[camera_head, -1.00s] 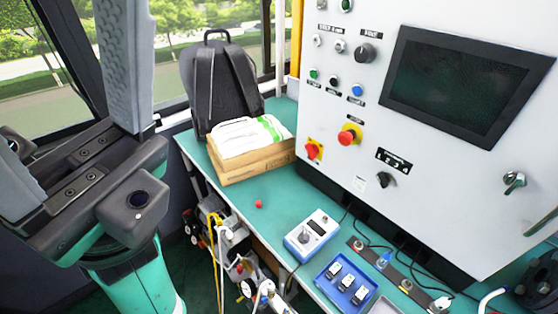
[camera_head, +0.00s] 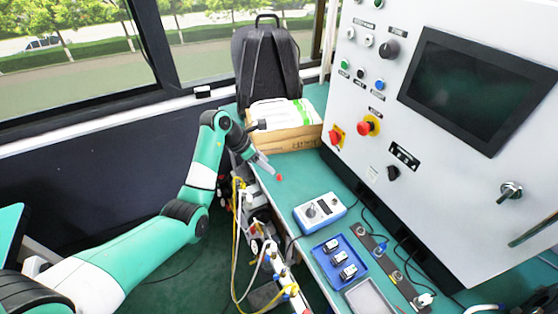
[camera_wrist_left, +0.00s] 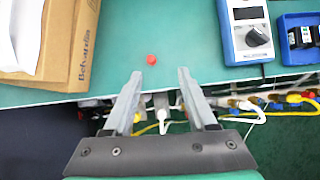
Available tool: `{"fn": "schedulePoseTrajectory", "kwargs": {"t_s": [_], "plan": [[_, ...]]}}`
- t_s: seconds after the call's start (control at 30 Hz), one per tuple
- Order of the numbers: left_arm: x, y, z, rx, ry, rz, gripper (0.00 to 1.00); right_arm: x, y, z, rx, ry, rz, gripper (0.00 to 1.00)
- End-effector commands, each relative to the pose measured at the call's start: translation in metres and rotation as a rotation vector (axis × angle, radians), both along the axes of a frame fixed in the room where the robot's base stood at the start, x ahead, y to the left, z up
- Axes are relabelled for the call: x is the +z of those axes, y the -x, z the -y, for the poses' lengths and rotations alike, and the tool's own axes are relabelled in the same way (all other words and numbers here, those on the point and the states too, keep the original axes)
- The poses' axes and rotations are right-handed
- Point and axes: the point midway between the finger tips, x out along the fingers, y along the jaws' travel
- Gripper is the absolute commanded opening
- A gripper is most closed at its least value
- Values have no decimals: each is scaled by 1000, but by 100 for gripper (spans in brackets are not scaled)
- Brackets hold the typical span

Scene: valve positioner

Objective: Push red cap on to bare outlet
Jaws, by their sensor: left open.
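The small red cap (camera_head: 279,178) lies on the green tabletop near its front edge. It also shows in the left wrist view (camera_wrist_left: 151,59), just beyond the fingertips and between their lines. My left gripper (camera_head: 267,166) is open and empty, reaching down close to the cap without touching it; its spread fingers show in the left wrist view (camera_wrist_left: 160,74). The valve assembly (camera_head: 262,236) with hoses and fittings stands below the table's front edge. I cannot tell which of its fittings is the bare outlet. My right gripper is not in view.
A cardboard box (camera_head: 300,142) with a white bag on top sits behind the cap. A blue-white meter (camera_head: 320,210) and a blue tray (camera_head: 342,258) lie to the right. Yellow and white hoses hang below the edge. The tabletop around the cap is clear.

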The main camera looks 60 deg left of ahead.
Motion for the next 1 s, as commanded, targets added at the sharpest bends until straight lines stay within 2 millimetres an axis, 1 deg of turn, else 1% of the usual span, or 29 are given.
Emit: {"fn": "schedulePoseTrajectory", "kwargs": {"t_s": [0.03,0.1,0.23,0.33,0.47,0.6,0.8,0.9,1.0], "plan": [[1,7,-9,21,0,1,57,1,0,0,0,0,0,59],[2,12,-14,35,0,2,57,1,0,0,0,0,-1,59],[1,12,-15,37,0,3,57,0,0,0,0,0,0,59],[-6,8,-15,36,0,4,57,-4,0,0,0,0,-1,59],[-24,-3,-14,34,0,4,57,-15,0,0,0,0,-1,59],[-52,-19,-14,33,1,2,57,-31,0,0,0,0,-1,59],[-83,-40,-14,35,0,5,57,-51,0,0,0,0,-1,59],[-92,-47,-14,35,0,6,57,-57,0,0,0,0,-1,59],[-96,-51,-14,34,-2,5,57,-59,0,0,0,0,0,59]]}}
